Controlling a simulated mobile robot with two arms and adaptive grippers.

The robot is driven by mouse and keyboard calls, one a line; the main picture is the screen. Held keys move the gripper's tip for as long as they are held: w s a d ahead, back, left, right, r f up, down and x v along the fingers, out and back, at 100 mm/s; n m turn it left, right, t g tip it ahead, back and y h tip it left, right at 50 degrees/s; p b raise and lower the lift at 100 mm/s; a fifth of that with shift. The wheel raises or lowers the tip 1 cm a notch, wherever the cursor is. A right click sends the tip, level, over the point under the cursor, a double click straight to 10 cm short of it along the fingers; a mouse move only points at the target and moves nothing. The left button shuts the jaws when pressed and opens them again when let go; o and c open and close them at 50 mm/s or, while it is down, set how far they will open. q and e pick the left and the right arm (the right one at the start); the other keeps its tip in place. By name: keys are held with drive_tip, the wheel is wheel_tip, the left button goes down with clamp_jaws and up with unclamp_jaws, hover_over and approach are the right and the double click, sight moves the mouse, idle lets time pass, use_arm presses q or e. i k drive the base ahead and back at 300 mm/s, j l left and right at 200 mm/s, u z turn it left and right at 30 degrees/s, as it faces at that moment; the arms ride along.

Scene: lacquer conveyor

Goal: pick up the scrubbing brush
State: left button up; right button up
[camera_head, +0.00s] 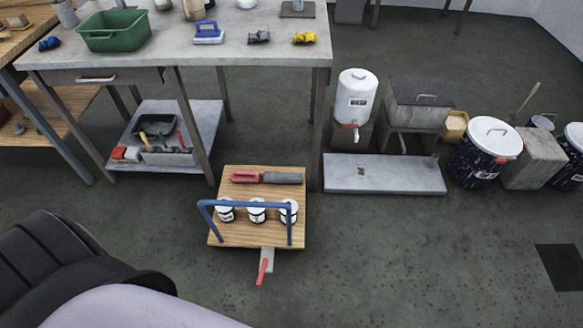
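A blue-handled block with a pale base (208,34), which looks like the scrubbing brush, sits on the grey workbench top (275,45) near its front edge. It is between the green tub and a small grey object. Neither of my grippers shows in the head view. Parts of my own body fill the lower left corner, far from the brush.
A green tub (114,31), a grey object (259,37) and a yellow object (305,38) share the bench. A wooden cart (230,236) with blue handle and several tins stands before it. A white dispenser (357,95) stands right.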

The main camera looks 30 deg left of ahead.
sight(238, 176)
drive_tip(key=j+z, duration=0.2)
drive_tip(key=j, duration=0.3)
drive_tip(key=k+j+z, duration=0.2)
drive_tip(key=j, duration=0.25)
drive_tip(key=j+z, duration=0.2)
drive_tip(key=j, duration=0.3)
drive_tip(key=k+j+z, duration=0.2)
drive_tip(key=j, duration=0.25)
drive_tip(key=i, duration=0.1)
